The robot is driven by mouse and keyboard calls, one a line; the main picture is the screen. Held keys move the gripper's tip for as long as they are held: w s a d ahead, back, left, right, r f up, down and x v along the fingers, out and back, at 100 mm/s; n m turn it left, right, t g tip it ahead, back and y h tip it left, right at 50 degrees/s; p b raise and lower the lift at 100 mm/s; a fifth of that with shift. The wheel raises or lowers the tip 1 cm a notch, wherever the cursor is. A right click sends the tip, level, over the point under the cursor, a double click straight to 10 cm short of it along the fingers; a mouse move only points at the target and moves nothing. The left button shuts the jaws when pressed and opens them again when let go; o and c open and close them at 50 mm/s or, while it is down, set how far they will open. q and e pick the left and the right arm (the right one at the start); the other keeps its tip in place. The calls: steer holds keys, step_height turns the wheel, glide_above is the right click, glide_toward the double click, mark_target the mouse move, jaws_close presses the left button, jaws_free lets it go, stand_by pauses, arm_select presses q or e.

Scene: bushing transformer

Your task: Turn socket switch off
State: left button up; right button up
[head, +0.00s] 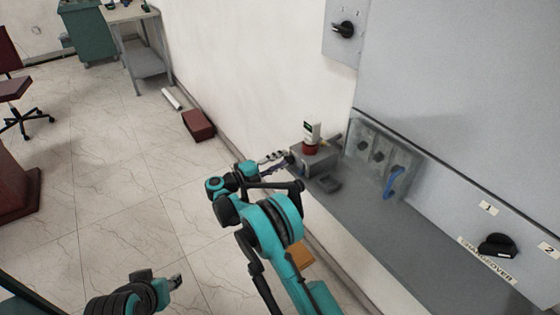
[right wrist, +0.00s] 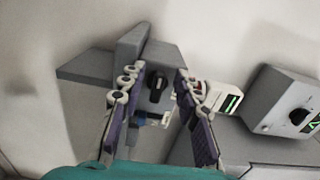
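A small dark knob (right wrist: 157,88) sits on a grey housing (right wrist: 128,58) in the right wrist view; it looks like the socket switch. My right gripper (right wrist: 158,74) is open, with its fingers on either side of the knob in that view. No contact is visible. In the head view my right gripper (head: 283,160) is at the left end of a grey box (head: 318,160) by the wall, and the knob cannot be made out there. My left gripper (head: 175,282) is low at the left over the floor, too small to tell its opening.
A red and white device (head: 311,133) stands on the grey box. A clear-covered panel with a blue handle (head: 393,182) is to its right. A rotary switch (head: 343,29) is on the wall above, and a changeover knob (head: 497,246) is at the lower right. A red box (head: 198,125) lies on the floor.

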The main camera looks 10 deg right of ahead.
steer(key=v, duration=1.2)
